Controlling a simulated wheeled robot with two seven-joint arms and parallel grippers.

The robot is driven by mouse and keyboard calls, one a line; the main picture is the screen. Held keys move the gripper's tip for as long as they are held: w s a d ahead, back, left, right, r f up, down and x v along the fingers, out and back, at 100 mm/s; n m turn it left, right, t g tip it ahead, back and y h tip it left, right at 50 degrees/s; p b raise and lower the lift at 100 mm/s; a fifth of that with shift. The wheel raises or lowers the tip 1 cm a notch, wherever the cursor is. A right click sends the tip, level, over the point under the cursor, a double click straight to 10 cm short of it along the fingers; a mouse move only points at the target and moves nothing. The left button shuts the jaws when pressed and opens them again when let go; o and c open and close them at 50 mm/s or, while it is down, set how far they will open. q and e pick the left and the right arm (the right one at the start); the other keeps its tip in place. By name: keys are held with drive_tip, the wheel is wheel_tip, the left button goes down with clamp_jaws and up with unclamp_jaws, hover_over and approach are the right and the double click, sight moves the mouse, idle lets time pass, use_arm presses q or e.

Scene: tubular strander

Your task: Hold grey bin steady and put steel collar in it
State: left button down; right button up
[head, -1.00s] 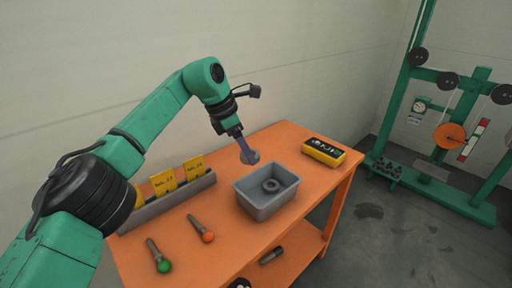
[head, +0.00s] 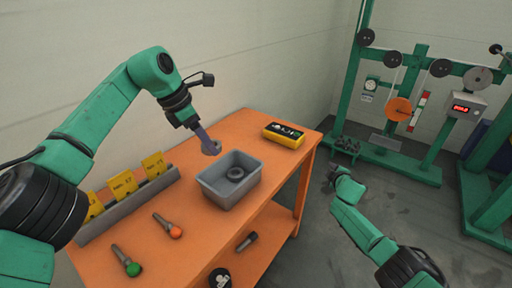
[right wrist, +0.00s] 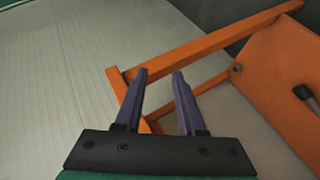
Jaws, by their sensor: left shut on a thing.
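The grey bin (head: 215,193) stands upright on the orange table (head: 185,197). A dark ring (head: 237,174) lies on its floor. My left gripper (head: 209,141) is shut on a small round grey piece (head: 212,149), seemingly the steel collar, held by the bin's back rim. Whether it touches the rim I cannot tell. My right gripper (head: 332,179) is off the table's right side, well apart from the bin. In the right wrist view its two fingers (right wrist: 160,75) are open and empty, with the orange table frame (right wrist: 200,48) beyond.
A yellow box (head: 284,135) stands behind the bin. Yellow tags stand in a grey rack (head: 130,204) at left. An orange-ended tool (head: 168,226) and a green-ended tool (head: 127,262) lie in front. The lower shelf (head: 270,237) holds dark items. A green machine (head: 400,160) stands at right.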

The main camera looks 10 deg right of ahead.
drive_tip(key=w+a+r+n+t+y, duration=0.1)
drive_tip(key=w+a+r+n, duration=0.15)
drive_tip(key=r, duration=0.35)
drive_tip(key=w+a+r+n+t+y, duration=0.1)
drive_tip(key=w+a+r+n+t, duration=0.15)
drive_tip(key=r, duration=0.25)
drive_tip(key=w+a+r+n+y, duration=0.3)
drive_tip(key=a+r+n+y, duration=0.4)
drive_tip(key=a+r+n, duration=0.55)
drive_tip(key=s+a+n+g+y, duration=0.4)
drive_tip(key=a+n+g, duration=0.2)
drive_tip(key=a+n, duration=0.8)
drive_tip(key=n+g+h, duration=1)
drive_tip(key=n, duration=1)
approach(254, 186)
drive_tip(key=shift+t, duration=0.25)
wheel_tip(254, 186, down, 7)
drive_tip(key=shift+r, duration=0.1)
